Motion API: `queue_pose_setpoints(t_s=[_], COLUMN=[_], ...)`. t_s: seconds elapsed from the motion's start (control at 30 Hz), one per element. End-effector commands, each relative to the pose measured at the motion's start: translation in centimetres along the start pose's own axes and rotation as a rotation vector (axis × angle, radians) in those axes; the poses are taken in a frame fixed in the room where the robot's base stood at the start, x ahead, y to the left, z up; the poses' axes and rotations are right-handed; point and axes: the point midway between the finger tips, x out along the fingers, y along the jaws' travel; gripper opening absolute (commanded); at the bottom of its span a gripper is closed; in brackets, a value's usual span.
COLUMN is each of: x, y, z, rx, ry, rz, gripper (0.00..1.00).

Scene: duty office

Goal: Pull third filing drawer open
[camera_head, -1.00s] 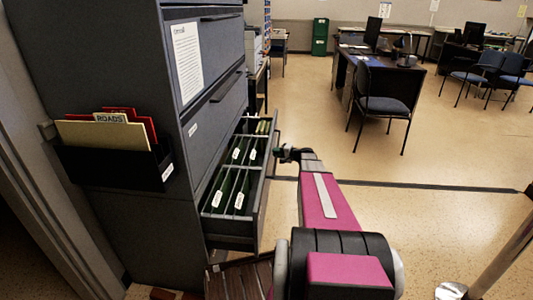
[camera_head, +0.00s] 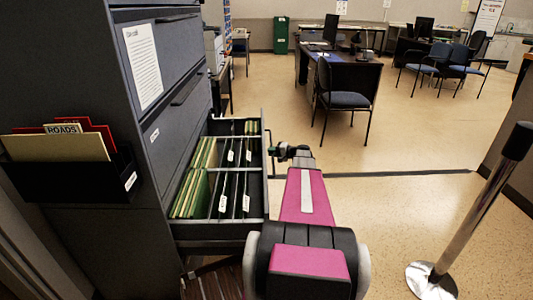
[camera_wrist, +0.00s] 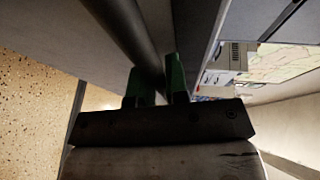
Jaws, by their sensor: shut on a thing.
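The dark grey filing cabinet (camera_head: 125,215) stands at the left in the head view. Its third drawer (camera_head: 205,232) is pulled well out and shows green and tan hanging files with white tabs. My gripper (camera_head: 277,152) is at the drawer's outer front face. In the wrist view my two green-tipped fingers (camera_wrist: 158,84) are shut around a dark bar, the drawer handle (camera_wrist: 132,32). The exact contact is partly hidden by the dark picture.
A wall pocket (camera_head: 75,165) with ROADS folders hangs on the cabinet side. A metal post (camera_head: 470,220) stands on the right. A chair (camera_head: 345,98) and desk are farther back. The floor between is clear.

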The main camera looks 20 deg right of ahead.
Motion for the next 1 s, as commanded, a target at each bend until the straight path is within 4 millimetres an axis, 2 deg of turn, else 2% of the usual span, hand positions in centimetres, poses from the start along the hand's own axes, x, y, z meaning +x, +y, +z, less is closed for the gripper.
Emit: queue_pose_setpoints(t_s=[0.5,0.53,0.57,0.87,1.0], x=[-0.5,-0.5,-0.5,-0.6,-1.8], y=[0.2,0.2,0.2,0.1,0.1], z=[-0.1,-0.1,-0.1,-0.2,-0.2], rx=[0.0,0.0,0.0,0.0,0.0], ry=[-0.002,-0.002,-0.002,-0.001,0.0], rz=[0.003,0.003,0.002,0.001,0.0], gripper=[0.0,0.18,0.25,0.25,0.25])
